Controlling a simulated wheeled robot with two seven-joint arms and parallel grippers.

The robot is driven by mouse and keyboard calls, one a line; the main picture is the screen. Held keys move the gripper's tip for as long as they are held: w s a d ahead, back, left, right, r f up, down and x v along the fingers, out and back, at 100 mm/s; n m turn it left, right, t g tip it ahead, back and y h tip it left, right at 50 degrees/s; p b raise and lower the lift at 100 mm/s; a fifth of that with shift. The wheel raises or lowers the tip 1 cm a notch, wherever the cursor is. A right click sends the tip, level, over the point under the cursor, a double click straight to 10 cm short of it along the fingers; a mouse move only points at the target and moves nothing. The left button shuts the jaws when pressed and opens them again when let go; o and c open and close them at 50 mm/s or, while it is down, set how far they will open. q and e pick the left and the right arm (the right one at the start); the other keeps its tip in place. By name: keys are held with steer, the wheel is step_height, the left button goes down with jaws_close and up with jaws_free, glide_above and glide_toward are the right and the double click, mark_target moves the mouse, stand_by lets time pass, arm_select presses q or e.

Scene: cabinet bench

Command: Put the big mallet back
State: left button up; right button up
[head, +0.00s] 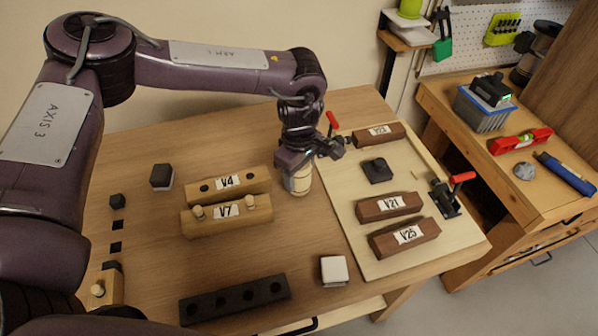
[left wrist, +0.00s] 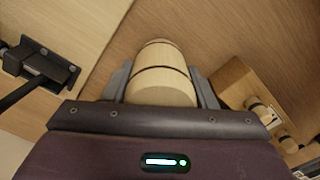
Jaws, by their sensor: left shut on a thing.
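The big mallet shows as a pale wooden, barrel-shaped piece with dark rings (head: 299,183). It sits between the fingers of my left gripper (head: 297,168), which is shut on it. In the left wrist view the same piece (left wrist: 162,82) fills the gap between both fingers. It is roughly upright over the bench, right of the V7 block and just left of the pale board. I cannot tell whether its lower end touches the bench. Its upper part is hidden by the gripper in the head view. My right gripper is not in view.
Wooden blocks V4 (head: 209,186) and V7 (head: 190,223), V7 with two pegs, lie left of the mallet. The pale board (head: 345,215) carries dark blocks and red-handled clamps. A dark holed block (head: 222,301) and a white-topped cube (head: 334,270) lie nearer the front.

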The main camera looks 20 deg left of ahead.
arm_select(q)
steer(key=shift+f+b, duration=0.3)
steer(key=shift+f, duration=0.35)
stand_by(0.4)
steer(key=o, duration=1.5)
steer(key=shift+r, duration=0.15)
steer(key=shift+r+p, duration=2.65)
steer(key=shift+r, duration=0.8)
steer(key=shift+f, duration=0.1)
